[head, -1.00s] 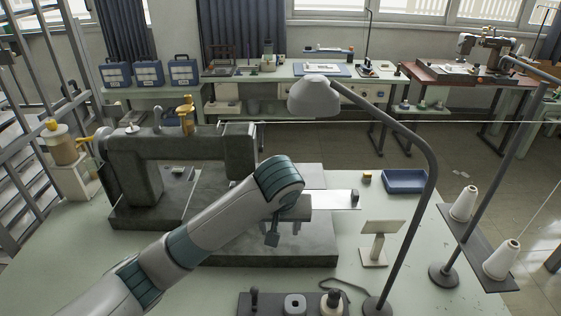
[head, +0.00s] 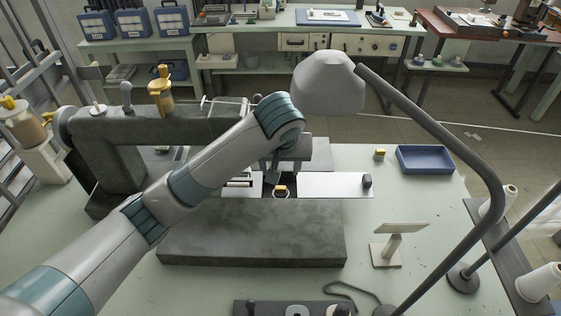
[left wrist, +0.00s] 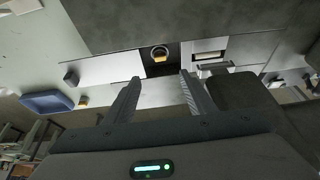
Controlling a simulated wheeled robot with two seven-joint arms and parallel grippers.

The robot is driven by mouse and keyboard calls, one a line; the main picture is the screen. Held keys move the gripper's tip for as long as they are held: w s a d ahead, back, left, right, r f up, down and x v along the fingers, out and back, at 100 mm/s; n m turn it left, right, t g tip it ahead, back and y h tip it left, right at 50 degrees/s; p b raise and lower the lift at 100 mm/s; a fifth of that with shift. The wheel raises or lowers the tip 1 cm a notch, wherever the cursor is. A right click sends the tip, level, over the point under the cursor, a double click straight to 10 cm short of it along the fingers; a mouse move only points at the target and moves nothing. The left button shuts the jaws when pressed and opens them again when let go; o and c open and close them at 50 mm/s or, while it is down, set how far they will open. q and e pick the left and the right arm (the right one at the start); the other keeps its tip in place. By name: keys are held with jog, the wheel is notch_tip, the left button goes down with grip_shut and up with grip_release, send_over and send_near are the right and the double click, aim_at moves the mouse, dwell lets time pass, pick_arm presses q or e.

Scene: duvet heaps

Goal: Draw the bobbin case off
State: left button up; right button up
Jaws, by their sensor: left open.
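The bobbin case (head: 281,190), a small ring-like piece with a yellow part, sits in a dark opening of the grey sewing machine bed (head: 250,232). It also shows in the left wrist view (left wrist: 160,57), in line with the gap between my fingers. My left gripper (left wrist: 160,76) is open and empty, its fingertips a little apart from the bobbin case in the picture. In the head view my left arm hides most of the gripper; one dark finger (head: 272,174) shows just behind the case. My right gripper is in neither view.
A bright slide plate (head: 335,185) with a dark knob lies right of the opening. A small yellow-topped block (head: 380,154) and a blue tray (head: 426,159) stand farther right. The lamp (head: 328,84) and its bent pole rise close to my arm. A small stand (head: 398,232) is nearby.

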pick_arm(q)
jog(key=shift+s, duration=0.1)
jog(key=p, duration=0.3)
send_near(281, 189)
jog(key=x, duration=0.8)
jog(key=shift+f, duration=0.3)
jog(key=c, duration=1.1)
